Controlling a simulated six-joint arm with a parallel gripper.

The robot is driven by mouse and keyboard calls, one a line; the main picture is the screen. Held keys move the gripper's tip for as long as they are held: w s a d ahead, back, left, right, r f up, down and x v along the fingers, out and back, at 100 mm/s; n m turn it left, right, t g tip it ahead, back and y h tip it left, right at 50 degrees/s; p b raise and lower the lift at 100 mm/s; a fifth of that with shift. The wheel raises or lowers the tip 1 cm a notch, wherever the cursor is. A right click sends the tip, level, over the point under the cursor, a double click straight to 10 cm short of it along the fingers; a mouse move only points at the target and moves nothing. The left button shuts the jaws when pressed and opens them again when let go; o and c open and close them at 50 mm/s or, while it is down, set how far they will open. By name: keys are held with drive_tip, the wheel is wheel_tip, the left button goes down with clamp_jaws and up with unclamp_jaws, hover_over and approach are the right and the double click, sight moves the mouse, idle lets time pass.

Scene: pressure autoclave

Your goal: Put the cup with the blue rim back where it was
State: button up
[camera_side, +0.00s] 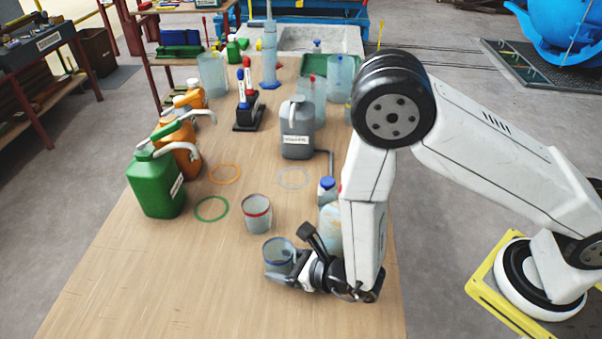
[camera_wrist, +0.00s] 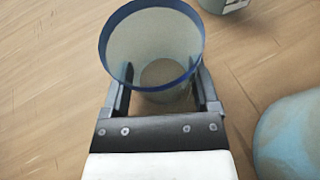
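The cup with the blue rim (camera_side: 279,255) is clear and looks upright near the front of the wooden table. In the wrist view the cup (camera_wrist: 150,50) sits between the two fingers, one on each side of its wall. My gripper (camera_side: 280,272) comes from the right, low over the table, and appears shut on the cup. The wrist view also shows my gripper (camera_wrist: 163,92). I cannot tell whether the cup's base touches the table. A cup with a red rim (camera_side: 257,214) stands just behind and left of it.
A pale ring (camera_side: 294,178), an orange ring (camera_side: 225,174) and a green ring (camera_side: 212,209) lie on the table. A green canister (camera_side: 157,185) stands at left, a grey canister (camera_side: 297,130) behind. A blue-capped bottle (camera_side: 328,190) is close to my arm. The front left is clear.

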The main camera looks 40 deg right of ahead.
sight(291, 265)
drive_tip(key=shift+o, duration=1.2)
drive_tip(key=shift+r, duration=0.2)
drive_tip(key=shift+v, duration=3.75)
